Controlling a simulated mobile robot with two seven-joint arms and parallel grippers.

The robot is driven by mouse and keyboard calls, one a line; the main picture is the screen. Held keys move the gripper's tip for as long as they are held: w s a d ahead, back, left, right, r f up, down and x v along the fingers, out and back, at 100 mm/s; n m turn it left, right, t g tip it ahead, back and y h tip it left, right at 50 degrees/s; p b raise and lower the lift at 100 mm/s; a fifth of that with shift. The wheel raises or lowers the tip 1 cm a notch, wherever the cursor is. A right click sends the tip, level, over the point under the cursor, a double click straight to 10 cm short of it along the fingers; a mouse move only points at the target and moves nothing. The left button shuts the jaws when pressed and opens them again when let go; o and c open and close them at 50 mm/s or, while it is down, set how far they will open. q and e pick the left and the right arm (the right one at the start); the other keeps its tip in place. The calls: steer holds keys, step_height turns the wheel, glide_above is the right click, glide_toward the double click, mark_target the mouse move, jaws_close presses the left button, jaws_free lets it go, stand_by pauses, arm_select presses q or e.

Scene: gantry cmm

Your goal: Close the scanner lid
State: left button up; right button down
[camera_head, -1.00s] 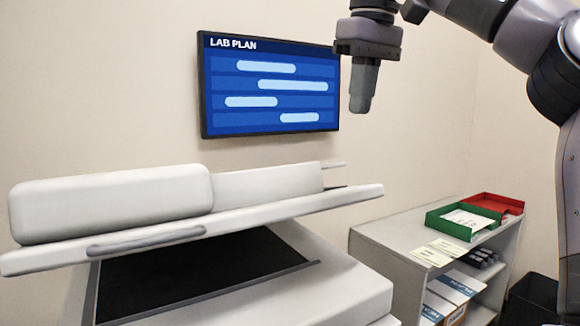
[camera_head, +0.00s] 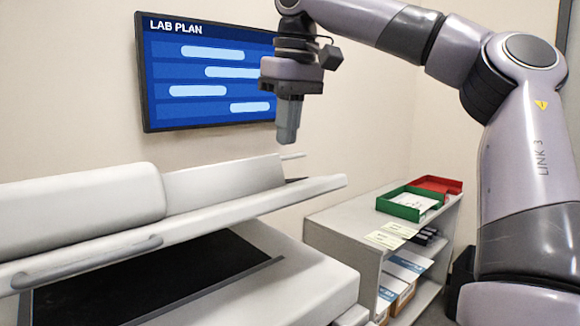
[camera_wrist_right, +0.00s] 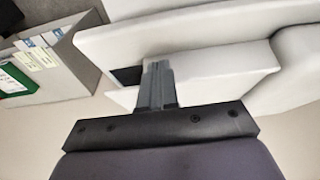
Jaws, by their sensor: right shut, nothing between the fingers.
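The scanner lid (camera_head: 230,212) is a pale grey, raised cover with a grey bar handle (camera_head: 85,262) along its front edge. It stands tilted open above the dark scanner bed (camera_head: 150,280). My right gripper (camera_head: 287,138) points down, shut and empty, above the right end of the lid and apart from it in the head view. In the right wrist view the shut fingers (camera_wrist_right: 158,70) show in front of the pale lid (camera_wrist_right: 215,75). My left gripper is in neither view.
A grey shelf unit (camera_head: 335,222) stands right of the scanner, with a green tray (camera_head: 408,212) and a red tray (camera_head: 440,185) on top. A wall screen (camera_head: 205,105) reading LAB PLAN hangs behind. The air above the lid's left part is clear.

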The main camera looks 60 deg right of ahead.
glide_above(288, 188)
steer(key=f, duration=0.5)
steer(key=shift+s+a, duration=0.25)
steer(key=shift+s+f, duration=0.2)
steer(key=shift+f, duration=0.55)
